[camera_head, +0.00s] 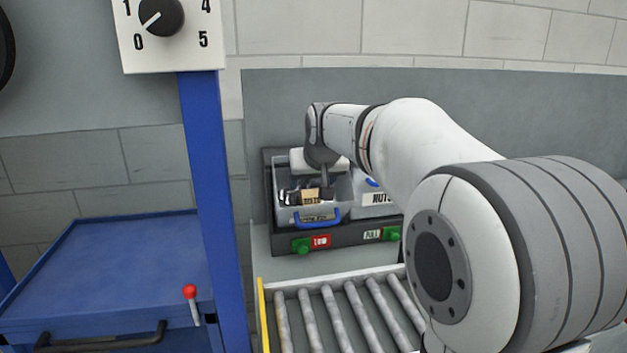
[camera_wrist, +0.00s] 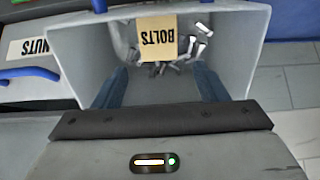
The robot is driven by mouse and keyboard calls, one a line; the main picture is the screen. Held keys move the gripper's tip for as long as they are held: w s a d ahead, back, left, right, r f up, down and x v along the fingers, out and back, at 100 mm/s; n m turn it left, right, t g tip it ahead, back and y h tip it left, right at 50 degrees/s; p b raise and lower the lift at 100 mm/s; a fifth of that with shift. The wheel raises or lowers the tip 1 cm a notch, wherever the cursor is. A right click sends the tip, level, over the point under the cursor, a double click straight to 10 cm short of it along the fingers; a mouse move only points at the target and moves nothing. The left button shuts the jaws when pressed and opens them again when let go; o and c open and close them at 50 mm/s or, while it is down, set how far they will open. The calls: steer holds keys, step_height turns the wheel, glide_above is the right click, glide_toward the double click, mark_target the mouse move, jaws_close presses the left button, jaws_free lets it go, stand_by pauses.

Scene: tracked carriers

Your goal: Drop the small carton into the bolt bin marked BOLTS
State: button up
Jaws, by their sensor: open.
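The bolt bin (camera_head: 341,190) is a grey open bin with a blue front handle, on a dark stand. It also fills the upper wrist view (camera_wrist: 75,55). Inside its outline is a tan piece (camera_wrist: 157,38) marked BOLTS, upside down in the wrist view. A tan piece (camera_head: 310,195) also shows at the bin in the head view. I cannot tell whether it is the small carton or a label card. Metal bolts (camera_wrist: 198,42) lie around it. My gripper (camera_wrist: 163,82) points into the bin, fingers apart, with nothing seen held between them.
A second bin marked NUTS (camera_head: 380,198) stands directly right of the bolt bin. A roller conveyor (camera_head: 340,315) lies in front. A blue post (camera_head: 212,170) and blue cart (camera_head: 110,265) stand left.

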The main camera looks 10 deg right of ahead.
steer(key=v, duration=0.7)
steer(key=shift+s+r+p, duration=0.15)
steer(key=shift+r+p, duration=0.1)
steer(key=shift+p, duration=0.15)
steer(key=shift+s+r, duration=0.1)
steer(key=s+f+g+p, duration=0.2)
steer(key=s+f+p, duration=0.1)
steer(key=s, duration=0.6)
steer(key=s+f+g+p, duration=0.1)
steer(key=s+f+p, duration=0.3)
steer(key=s, duration=0.5)
steer(key=s+f+g+p, duration=0.2)
steer(key=s+f+p, duration=0.2)
steer(key=s, duration=0.5)
steer(key=shift+g+p, duration=0.3)
steer(key=shift+p, duration=0.05)
steer(key=shift+d, duration=0.1)
steer(key=shift+c, duration=0.5)
